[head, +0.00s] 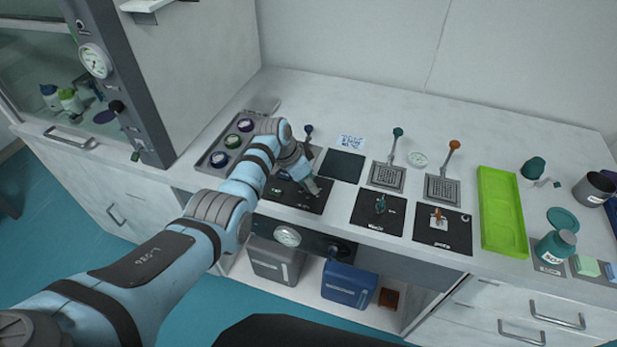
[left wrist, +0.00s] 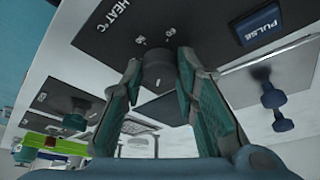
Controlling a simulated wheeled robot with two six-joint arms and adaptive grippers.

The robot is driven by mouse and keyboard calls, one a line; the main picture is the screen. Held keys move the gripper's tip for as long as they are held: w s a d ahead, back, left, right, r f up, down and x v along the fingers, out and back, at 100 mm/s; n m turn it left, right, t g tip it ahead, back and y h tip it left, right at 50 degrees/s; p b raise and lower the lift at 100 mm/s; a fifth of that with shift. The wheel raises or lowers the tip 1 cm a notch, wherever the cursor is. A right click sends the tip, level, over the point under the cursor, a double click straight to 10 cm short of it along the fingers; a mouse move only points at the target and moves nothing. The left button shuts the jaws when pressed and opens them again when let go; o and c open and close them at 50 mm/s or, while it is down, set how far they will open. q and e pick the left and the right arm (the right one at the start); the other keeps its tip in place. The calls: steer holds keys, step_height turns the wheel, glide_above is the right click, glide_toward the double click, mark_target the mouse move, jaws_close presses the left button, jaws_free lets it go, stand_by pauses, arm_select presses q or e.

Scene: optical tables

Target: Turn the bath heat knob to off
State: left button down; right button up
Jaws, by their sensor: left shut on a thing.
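The bath heat knob (left wrist: 157,66) is a dark round knob on a dark panel (left wrist: 85,42) marked "HEAT °C", with small numbers printed beside it. In the left wrist view it sits between the fingertips of my left gripper (left wrist: 158,72), which is shut on it. My right gripper is not in view.
Dark mats with small items (head: 376,222), levered plates (head: 387,178) and a green tray (head: 500,215) lie to the right. A gauge (head: 287,236) is on the front below.

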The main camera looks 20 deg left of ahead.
arm_select(q)
steer(key=n+p, duration=0.2)
steer(key=p, duration=0.1)
steer(key=shift+s+r+y, duration=0.15)
steer(key=shift+r+y, duration=0.1)
steer(key=shift+y, duration=0.15)
steer(key=shift+d+f+n+t+y+p, duration=0.1)
steer(key=shift+n+t+y+p, duration=0.25)
steer(key=shift+n+p, duration=0.55)
steer(key=shift+n+y, duration=0.25)
steer(key=shift+n, duration=0.85)
steer(key=shift+d+f+n+t+y+p, duration=0.15)
steer(key=shift+n+t+y+p, duration=0.15)
steer(key=shift+n, duration=0.6)
steer(key=shift+n+y, duration=0.6)
steer(key=shift+n, duration=0.7)
steer(key=c, duration=1.2)
jaws_free()
steer(key=shift+c, duration=0.2)
